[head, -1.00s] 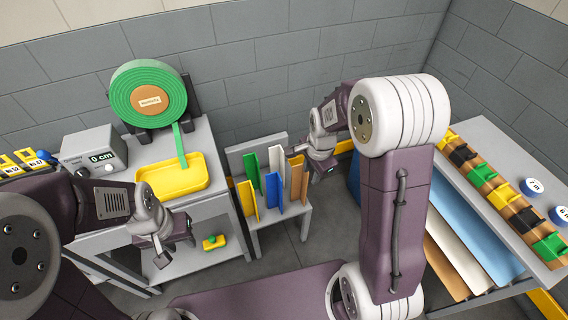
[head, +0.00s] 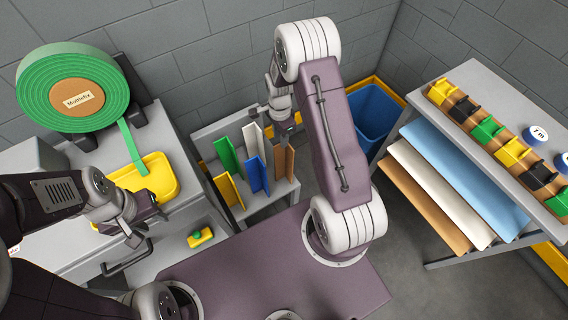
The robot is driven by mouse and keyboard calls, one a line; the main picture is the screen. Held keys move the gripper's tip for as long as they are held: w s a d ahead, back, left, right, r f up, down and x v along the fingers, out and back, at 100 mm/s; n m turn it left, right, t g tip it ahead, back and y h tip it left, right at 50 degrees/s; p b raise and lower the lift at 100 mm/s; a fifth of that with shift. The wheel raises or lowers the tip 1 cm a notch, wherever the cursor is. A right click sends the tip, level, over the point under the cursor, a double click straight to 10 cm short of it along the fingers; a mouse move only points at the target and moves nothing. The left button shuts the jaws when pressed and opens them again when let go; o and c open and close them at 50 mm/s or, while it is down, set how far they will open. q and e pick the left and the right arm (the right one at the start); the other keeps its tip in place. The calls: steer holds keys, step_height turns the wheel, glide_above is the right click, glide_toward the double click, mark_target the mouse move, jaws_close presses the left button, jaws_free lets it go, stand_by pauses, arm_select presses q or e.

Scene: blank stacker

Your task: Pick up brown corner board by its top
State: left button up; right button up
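The brown corner board (head: 280,163) stands upright at the right end of a small grey stand (head: 237,213). Green, white, blue and yellow corner boards stand beside it. My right gripper (head: 284,135) is at the top of the brown board; its fingers are small and partly hidden, so I cannot tell whether they touch or grip it. My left gripper (head: 146,229) hangs empty in front of the left bench, its fingers apart.
A yellow tray (head: 160,180) and a green tape roll (head: 75,88) are on the left bench. A blue bin (head: 372,120) stands behind my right arm. A rack with coloured sheets (head: 465,190) and clips is at the right.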

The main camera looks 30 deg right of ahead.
step_height(320, 180, down, 8)
steer(key=b, duration=0.1)
steer(key=shift+s, duration=0.25)
steer(key=shift+c, duration=0.3)
jaws_close()
